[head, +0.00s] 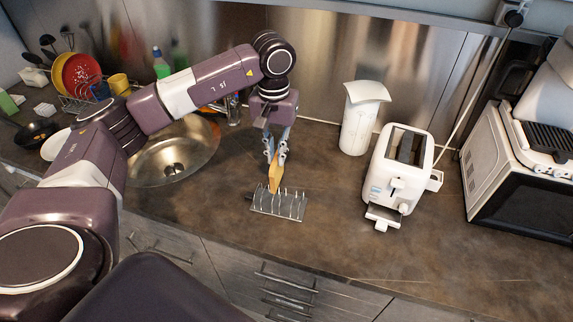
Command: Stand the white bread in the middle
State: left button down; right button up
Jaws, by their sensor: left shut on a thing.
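A slice of bread (274,180), tan-brown on the side I see, stands upright at the toast rack. My left gripper (275,160) is shut on the slice's upper part and points down from above. The metal toast rack (279,207) with several upright wires lies on the dark counter. The lower end of the slice is at the rack's back wires, near the middle. I cannot tell whether it rests on the rack's base. My right gripper is not in the view.
A white toaster (399,170) stands right of the rack, with a white pitcher (361,118) behind it. A round sink (172,160) is at the left, with a dish rack beyond. A microwave (520,180) is at the far right. The counter (335,240) in front of the toaster is clear.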

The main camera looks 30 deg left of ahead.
aim_at(278, 176)
pick_arm(q)
jog(key=shift+w+d, duration=0.1)
jog(key=shift+w, duration=0.05)
jog(key=shift+w+f, duration=0.1)
jog(key=shift+f, duration=0.4)
jog(key=shift+f+b, duration=0.5)
jog(key=shift+f, duration=0.05)
jog(key=shift+f+b, duration=0.4)
jog(key=shift+f, duration=0.4)
jog(key=shift+f+b, duration=0.35)
jog(key=shift+f, duration=0.3)
notch_tip(278, 176, down, 4)
jog(key=b, duration=0.3)
jog(key=shift+r, duration=0.25)
jog(key=shift+f+b, duration=0.6)
jog(key=shift+f, duration=0.05)
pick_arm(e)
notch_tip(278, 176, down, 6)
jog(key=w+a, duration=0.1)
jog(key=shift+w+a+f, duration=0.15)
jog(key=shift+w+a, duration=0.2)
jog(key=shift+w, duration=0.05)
